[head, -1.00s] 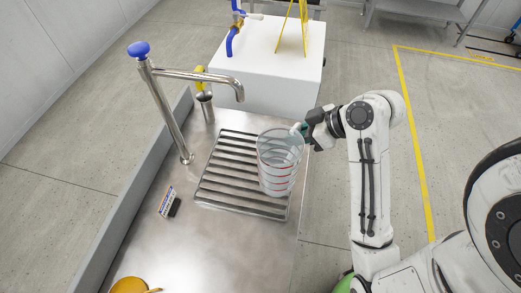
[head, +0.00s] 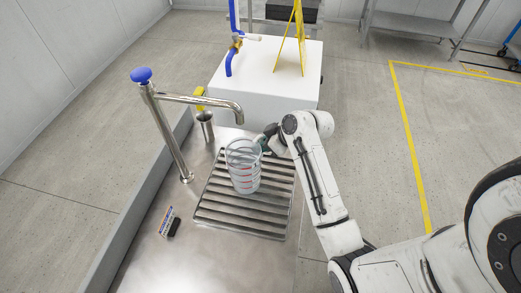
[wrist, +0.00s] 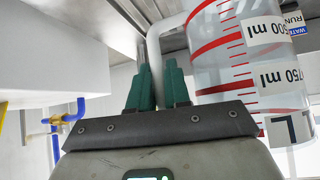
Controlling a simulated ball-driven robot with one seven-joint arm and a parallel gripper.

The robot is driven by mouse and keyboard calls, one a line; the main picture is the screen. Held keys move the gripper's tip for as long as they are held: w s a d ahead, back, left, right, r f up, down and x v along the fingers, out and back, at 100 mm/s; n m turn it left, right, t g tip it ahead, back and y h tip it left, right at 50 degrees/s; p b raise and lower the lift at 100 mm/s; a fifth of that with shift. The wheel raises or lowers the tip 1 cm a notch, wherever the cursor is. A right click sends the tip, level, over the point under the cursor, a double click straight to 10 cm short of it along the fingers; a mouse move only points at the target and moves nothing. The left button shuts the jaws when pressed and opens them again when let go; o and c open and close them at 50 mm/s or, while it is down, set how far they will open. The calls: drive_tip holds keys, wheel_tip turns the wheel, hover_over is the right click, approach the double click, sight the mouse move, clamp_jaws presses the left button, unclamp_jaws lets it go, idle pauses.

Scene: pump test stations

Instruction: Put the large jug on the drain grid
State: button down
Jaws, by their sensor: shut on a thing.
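The large jug (head: 243,170) is clear with red rings, and it stands upright over the middle of the drain grid (head: 238,220). I cannot tell whether its base touches the bars. In the wrist view the jug's wall (wrist: 240,62) shows red marks and "500 ml" and "750 ml" labels. My gripper (head: 264,139) is at the jug's far right side, shut on its handle. In the wrist view the teal fingers of my gripper (wrist: 159,88) close around the pale handle (wrist: 156,48). The jug's base is out of the wrist view.
A steel tap (head: 165,120) with a blue knob arches over the grid's far left part, its spout close behind the jug. A small labelled block (head: 168,222) lies left of the grid. A white box (head: 270,85) stands behind.

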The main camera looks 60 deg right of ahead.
drive_tip(key=shift+w+f+p, duration=0.1)
drive_tip(key=shift+f+p, duration=0.3)
drive_tip(key=shift+f, duration=1.3)
drive_tip(key=c, duration=1.1)
unclamp_jaws()
drive_tip(key=v, duration=1.2)
drive_tip(key=shift+s+a+f+m+g+h+b, duration=0.15)
drive_tip(key=shift+s+a+f+m+g+h, duration=0.2)
drive_tip(key=shift+s+a+f+g, duration=2.15)
drive_tip(key=shift+s+a+f+m+g+h+b, duration=0.1)
drive_tip(key=shift+s+a+f+m+h, duration=0.25)
drive_tip(key=shift+s+a, duration=2.45)
drive_tip(key=shift+s+a+f+m+g+h+b, duration=0.2)
drive_tip(key=shift+s+a+f+m+g, duration=0.75)
drive_tip(key=shift+a, duration=3.7)
drive_tip(key=shift+w+f+n+g, duration=0.3)
drive_tip(key=shift+w+n+g, duration=0.05)
drive_tip(key=shift+w+n, duration=0.1)
